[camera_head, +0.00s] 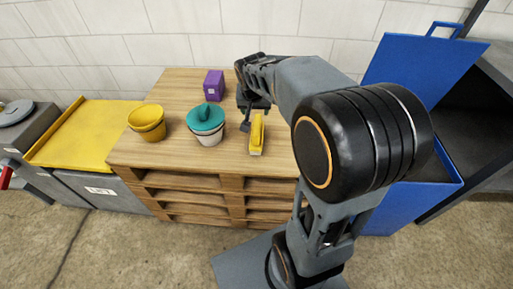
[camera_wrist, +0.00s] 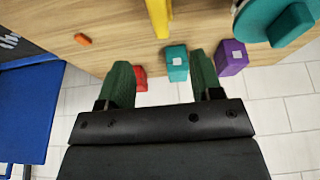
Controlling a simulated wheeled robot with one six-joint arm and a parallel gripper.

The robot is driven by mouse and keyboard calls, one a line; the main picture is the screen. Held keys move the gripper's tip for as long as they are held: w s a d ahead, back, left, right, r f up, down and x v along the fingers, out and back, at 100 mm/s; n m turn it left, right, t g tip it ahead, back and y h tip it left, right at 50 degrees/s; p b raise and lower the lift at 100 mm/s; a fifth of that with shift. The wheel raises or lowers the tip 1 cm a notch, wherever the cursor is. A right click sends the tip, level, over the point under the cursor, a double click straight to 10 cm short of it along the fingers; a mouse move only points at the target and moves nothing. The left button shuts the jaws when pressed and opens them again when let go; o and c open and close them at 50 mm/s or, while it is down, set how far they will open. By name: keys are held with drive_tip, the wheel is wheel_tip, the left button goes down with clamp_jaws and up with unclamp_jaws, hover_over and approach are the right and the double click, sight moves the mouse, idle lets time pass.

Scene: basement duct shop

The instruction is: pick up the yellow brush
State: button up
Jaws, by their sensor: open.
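The yellow brush (camera_head: 257,131) lies on the wooden table, its pale end toward the front edge. In the wrist view only part of the yellow brush (camera_wrist: 158,18) shows, at the top middle, cut off by the frame edge. My gripper (camera_wrist: 160,62) is open, with its two green fingers apart and nothing held between them. In the head view my gripper (camera_head: 256,103) is over the table, just behind the brush and apart from it. My arm hides the table to the right of the brush.
Near the fingers are a red block (camera_wrist: 140,78), a teal block (camera_wrist: 177,63) and a purple box (camera_wrist: 232,57). A teal-lidded white pot (camera_head: 206,123) and yellow pot (camera_head: 147,122) stand left of the brush. An orange piece (camera_wrist: 83,39) and blue bin (camera_head: 446,185) are also present.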

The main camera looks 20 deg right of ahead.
sight(257, 124)
drive_tip(key=b+x, duration=0.3)
drive_tip(key=x, duration=0.9)
drive_tip(key=shift+w+d, duration=0.2)
drive_tip(key=shift+b+x, duration=0.9)
drive_tip(key=shift+x, duration=1.4)
drive_tip(key=shift+w+d+f, duration=0.15)
drive_tip(key=shift+d+f, duration=0.05)
drive_tip(key=shift+r, duration=0.1)
drive_tip(key=c, duration=0.6)
drive_tip(key=shift+r, duration=0.1)
drive_tip(key=shift+c, duration=0.2)
